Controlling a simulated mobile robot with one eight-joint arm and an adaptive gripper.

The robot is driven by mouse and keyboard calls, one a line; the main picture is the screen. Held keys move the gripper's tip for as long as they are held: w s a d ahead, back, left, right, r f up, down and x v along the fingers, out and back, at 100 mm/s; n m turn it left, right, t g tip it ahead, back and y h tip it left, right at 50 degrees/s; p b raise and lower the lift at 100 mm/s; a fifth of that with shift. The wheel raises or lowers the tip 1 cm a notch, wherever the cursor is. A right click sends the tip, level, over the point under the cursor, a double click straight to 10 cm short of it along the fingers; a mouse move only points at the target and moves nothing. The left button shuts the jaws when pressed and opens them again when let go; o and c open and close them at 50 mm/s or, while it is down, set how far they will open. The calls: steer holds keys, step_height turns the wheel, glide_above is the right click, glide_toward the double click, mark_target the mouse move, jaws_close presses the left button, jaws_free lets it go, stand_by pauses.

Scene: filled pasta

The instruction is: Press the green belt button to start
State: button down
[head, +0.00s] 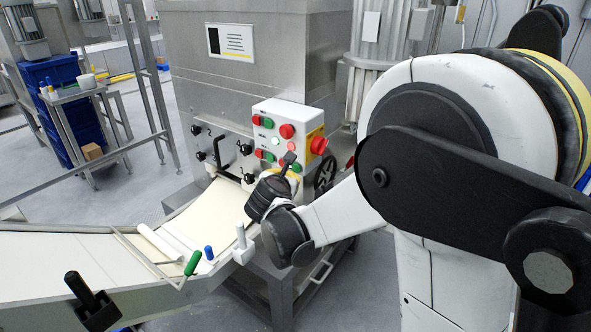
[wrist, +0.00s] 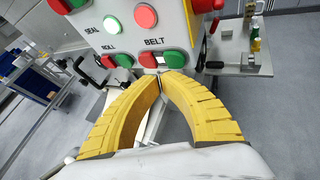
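The control panel (head: 297,117) is a white box with red and green buttons on the front of a grey machine. In the wrist view, the green belt button (wrist: 175,59) sits below the BELT label, right of a red button (wrist: 145,58). My gripper (wrist: 161,75) has yellow ridged fingers whose tips meet, with nothing seen between them. The tips appear just below the belt buttons; I cannot tell whether they touch the panel.
A large red button (head: 318,145) on a yellow plate is on the panel's right side. A smaller ROLL pair (wrist: 117,61) lies left of the belt pair. Black knobs (head: 246,150) stand left of the panel. A belt trough (head: 60,255) with green and blue handles is below left.

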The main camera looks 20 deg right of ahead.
steer(key=shift+s+a, duration=0.7)
steer(key=shift+a, duration=0.25)
steer(key=shift+s+a, duration=0.65)
steer(key=shift+a, duration=0.25)
